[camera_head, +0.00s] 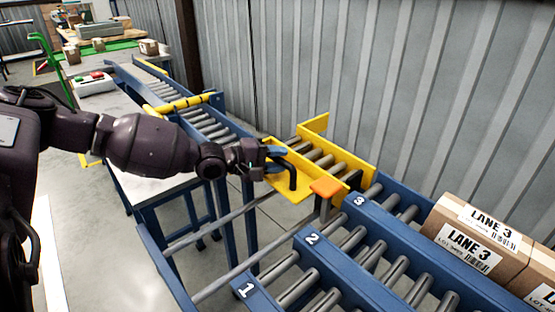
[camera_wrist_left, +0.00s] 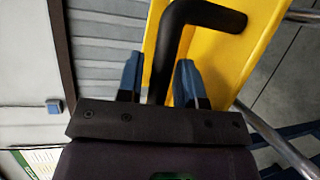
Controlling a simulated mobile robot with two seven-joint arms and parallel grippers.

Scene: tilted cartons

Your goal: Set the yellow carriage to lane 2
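The yellow carriage (camera_head: 282,183), with grey rollers and an orange block (camera_head: 326,187) at its front, sits on the rails beside the blue lane marked 3 (camera_head: 358,200). Its bent black handle (camera_head: 292,178) points towards my left arm. My left gripper (camera_head: 280,160) is at this handle. In the left wrist view, the blue fingers (camera_wrist_left: 160,78) stand on either side of the black handle (camera_wrist_left: 205,14), with narrow gaps showing beside it. The carriage's yellow plate (camera_wrist_left: 252,50) is behind. The lane marked 2 (camera_head: 312,238) is nearer than lane 3. My right gripper is out of view.
Lane 1 (camera_head: 246,290) is nearest. Cartons labelled LANE 3 (camera_head: 475,240) rest on the right. A feed conveyor (camera_head: 215,128) with a yellow bar lies behind the carriage. Bare rails (camera_head: 225,285) run towards lane 1. A corrugated wall (camera_head: 400,90) bounds the back.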

